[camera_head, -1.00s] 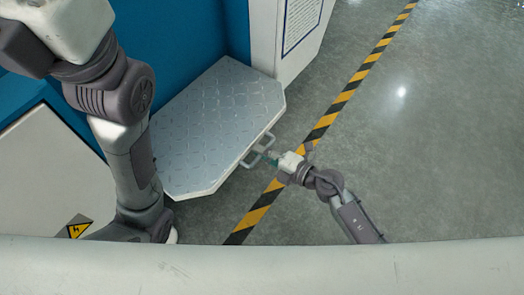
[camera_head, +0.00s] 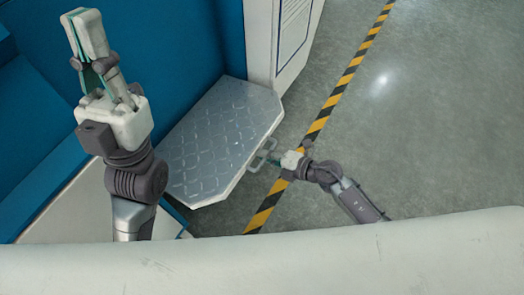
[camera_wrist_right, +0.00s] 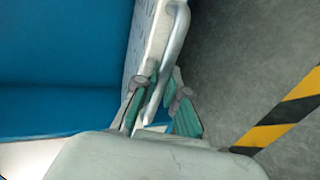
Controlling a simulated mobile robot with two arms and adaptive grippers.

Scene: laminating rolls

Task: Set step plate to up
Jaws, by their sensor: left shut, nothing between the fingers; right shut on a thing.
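The step plate (camera_head: 222,140) is a grey panel with a diamond tread pattern and a pale rim, against the blue machine side in the head view. It sticks out from the machine with its tread face in sight; its exact tilt is hard to tell. Its metal handle (camera_head: 262,154) is on its right edge. My right gripper (camera_head: 274,159) is shut on this handle. In the right wrist view the handle bar (camera_wrist_right: 174,42) runs between the green-padded fingers (camera_wrist_right: 160,98), beside the plate's rim (camera_wrist_right: 148,38). My left gripper (camera_head: 86,22) is shut, empty and raised, left of the plate.
The blue machine wall (camera_head: 195,45) stands behind the plate, with a white panel (camera_head: 262,40) at its right. A yellow-black floor stripe (camera_head: 330,105) passes right of the plate. The grey floor (camera_head: 430,120) beyond is clear.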

